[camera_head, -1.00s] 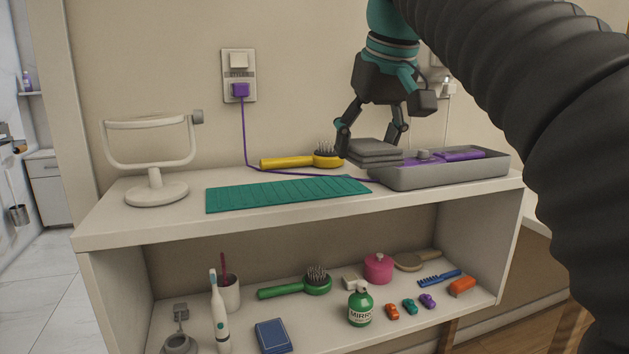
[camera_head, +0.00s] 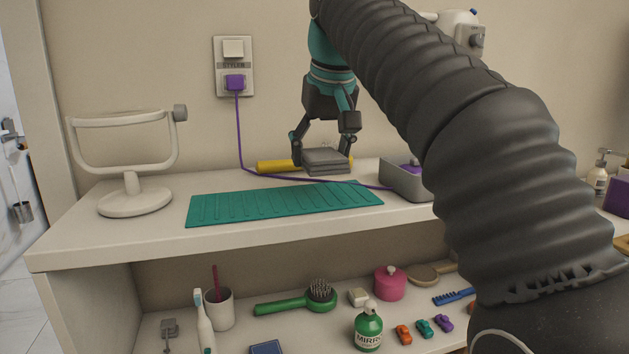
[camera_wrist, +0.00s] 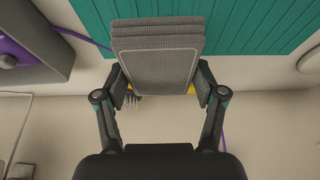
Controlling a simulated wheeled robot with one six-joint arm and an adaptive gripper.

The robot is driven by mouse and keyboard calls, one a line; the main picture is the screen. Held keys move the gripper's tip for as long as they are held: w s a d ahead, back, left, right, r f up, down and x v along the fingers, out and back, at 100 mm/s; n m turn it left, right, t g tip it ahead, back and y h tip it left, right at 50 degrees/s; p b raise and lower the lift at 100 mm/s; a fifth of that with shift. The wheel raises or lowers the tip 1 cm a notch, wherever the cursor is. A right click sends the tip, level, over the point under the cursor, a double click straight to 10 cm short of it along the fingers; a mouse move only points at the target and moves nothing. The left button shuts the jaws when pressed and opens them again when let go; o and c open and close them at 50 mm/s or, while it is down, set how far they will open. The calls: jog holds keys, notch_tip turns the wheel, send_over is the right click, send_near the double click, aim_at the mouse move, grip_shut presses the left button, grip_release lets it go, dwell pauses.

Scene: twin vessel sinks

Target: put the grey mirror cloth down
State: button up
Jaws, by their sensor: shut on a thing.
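The grey mirror cloth (camera_head: 326,161) is a folded, layered pad. My gripper (camera_head: 322,158) is shut on it, with one finger at each side. In the head view it shows above the back of the shelf top, in front of the yellow hairbrush (camera_head: 277,166) and behind the teal ribbed mat (camera_head: 285,202). In the wrist view the cloth (camera_wrist: 156,55) lies between both fingers and overlaps the view of the mat (camera_wrist: 232,22). I cannot tell whether its underside touches the shelf top.
A grey tray (camera_head: 405,184) stands right of the cloth, partly hidden by my arm. A purple cord (camera_head: 240,135) runs from the wall outlet across the shelf top behind the mat. A white mirror stand (camera_head: 135,200) is at the left. The shelf top's front strip (camera_head: 130,240) is bare.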

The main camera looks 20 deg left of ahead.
aim_at(314, 193)
jog(key=shift+w+a+f, duration=0.25)
jog(key=shift+a+f, duration=0.15)
jog(key=shift+a, duration=0.25)
jog(key=shift+f+b, duration=1.05)
jog(key=shift+f, duration=1)
jog(key=shift+f, duration=0.15)
jog(key=o, duration=1.2)
jog(key=shift+o, duration=0.2)
jog(key=p+v, duration=0.2)
jog(key=v, duration=0.3)
jog(key=p+v, duration=0.2)
jog(key=v, duration=0.4)
jog(key=shift+w+r, duration=0.1)
jog(key=shift+r, duration=0.55)
jog(key=shift+d, duration=0.1)
